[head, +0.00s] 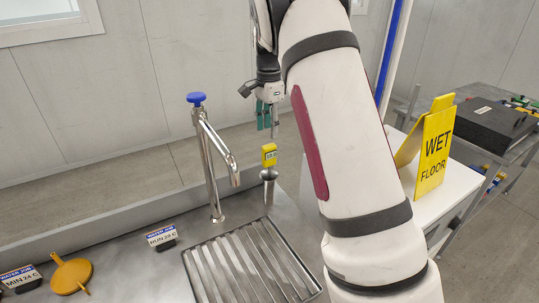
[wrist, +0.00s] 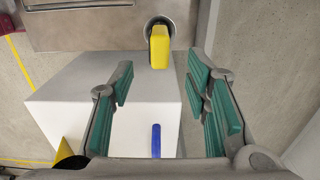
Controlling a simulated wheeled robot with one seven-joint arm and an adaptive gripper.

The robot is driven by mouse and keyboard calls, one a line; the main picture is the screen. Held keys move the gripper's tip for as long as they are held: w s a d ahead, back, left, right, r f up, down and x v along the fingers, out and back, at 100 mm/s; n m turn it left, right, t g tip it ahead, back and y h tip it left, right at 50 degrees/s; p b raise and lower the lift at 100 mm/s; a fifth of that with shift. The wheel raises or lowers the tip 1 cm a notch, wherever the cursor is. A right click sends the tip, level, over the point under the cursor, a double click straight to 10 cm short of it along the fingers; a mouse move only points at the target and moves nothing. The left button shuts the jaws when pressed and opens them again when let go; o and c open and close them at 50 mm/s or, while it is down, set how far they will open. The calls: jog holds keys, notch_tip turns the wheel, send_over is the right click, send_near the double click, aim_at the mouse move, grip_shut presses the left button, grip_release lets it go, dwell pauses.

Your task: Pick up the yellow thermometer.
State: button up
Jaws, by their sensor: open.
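The yellow thermometer (head: 269,155) stands upright in a small metal cup (head: 269,176) at the right edge of the steel counter, with a small display on its face. My gripper (head: 266,130) is above it in the head view, fingers pointing down. In the wrist view the thermometer (wrist: 160,47) shows at top centre, over the round cup (wrist: 159,24). My gripper (wrist: 163,85) is open there, with its green finger pads apart and nothing between them. The thermometer's lower part is hidden in the cup.
A tall tap (head: 210,160) with a blue knob stands left of the cup. A ribbed drain tray (head: 245,265), two label blocks and a yellow round lid-like piece (head: 71,275) are on the counter. A yellow wet floor sign (head: 433,150) stands on a white cabinet at right.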

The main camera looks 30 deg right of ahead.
aim_at(269, 159)
notch_tip(269, 159, down, 12)
jog(key=shift+f+p, duration=0.1)
jog(key=shift+p, duration=0.55)
grip_shut()
